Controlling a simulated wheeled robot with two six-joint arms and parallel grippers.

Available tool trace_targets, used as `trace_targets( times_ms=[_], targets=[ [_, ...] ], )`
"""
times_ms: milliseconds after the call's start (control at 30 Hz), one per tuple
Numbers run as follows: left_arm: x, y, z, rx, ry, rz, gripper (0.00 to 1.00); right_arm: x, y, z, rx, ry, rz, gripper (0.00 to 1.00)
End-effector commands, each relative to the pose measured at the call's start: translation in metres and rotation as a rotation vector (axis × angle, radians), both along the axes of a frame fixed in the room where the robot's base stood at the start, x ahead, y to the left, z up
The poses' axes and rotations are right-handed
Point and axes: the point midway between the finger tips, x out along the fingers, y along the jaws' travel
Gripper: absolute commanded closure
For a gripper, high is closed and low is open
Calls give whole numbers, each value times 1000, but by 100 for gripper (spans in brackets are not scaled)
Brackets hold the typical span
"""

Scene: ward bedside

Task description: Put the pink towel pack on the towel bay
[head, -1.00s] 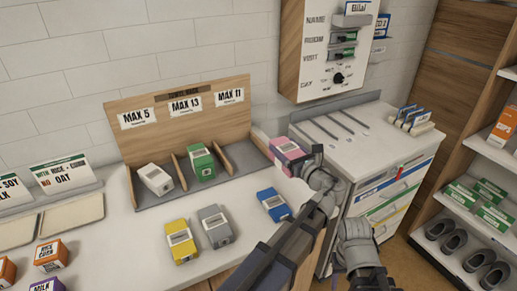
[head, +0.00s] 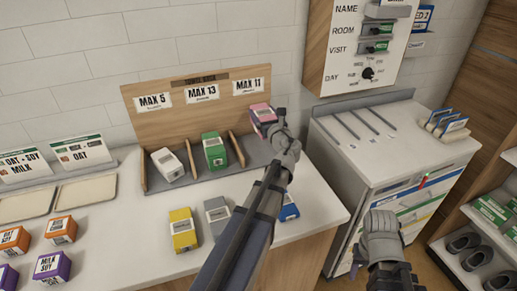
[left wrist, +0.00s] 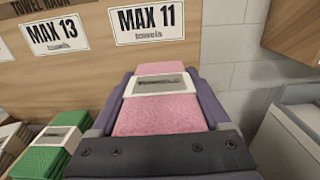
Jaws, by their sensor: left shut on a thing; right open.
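The pink towel pack (head: 262,113) is in my left gripper (head: 272,121), held up at the right bay of the wooden towel rack (head: 190,88), below the MAX 11 label. In the left wrist view the pink pack (left wrist: 160,112) sits between both fingers, with the MAX 11 label (left wrist: 146,22) just beyond it. The right bay's floor (head: 254,153) looks empty where it shows; my left arm hides part of it. My right gripper (head: 380,222) is at the lower right, in front of the white cabinet, away from the rack; its fingers are hard to make out.
A white pack (head: 168,164) fills the left bay and a green pack (head: 214,150) the middle bay. Yellow (head: 183,229), grey (head: 217,215) and blue (head: 289,207) packs lie on the counter in front, the blue one partly behind my left arm. A white cabinet (head: 385,150) stands at right.

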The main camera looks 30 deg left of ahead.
Motion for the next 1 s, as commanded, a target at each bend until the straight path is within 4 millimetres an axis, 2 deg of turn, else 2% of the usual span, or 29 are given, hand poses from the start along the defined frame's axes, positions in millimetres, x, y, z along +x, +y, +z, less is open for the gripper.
trace_targets(
  times_ms=[33,100,367,800,1000],
  targets=[
    [-1,11,1,0,0,1,91,0,0,1,0,0,0,50],
    [-2,18,1,0,0,-2,91,0,0,1,0,0,0,50],
    [-2,22,-4,0,0,-6,91,0,0,-4,0,0,0,50],
    [-2,21,-62,0,0,-5,91,0,0,-62,0,0,0,50],
    [-2,21,-62,0,0,-5,91,0,0,-62,0,0,1,50]
  ],
)
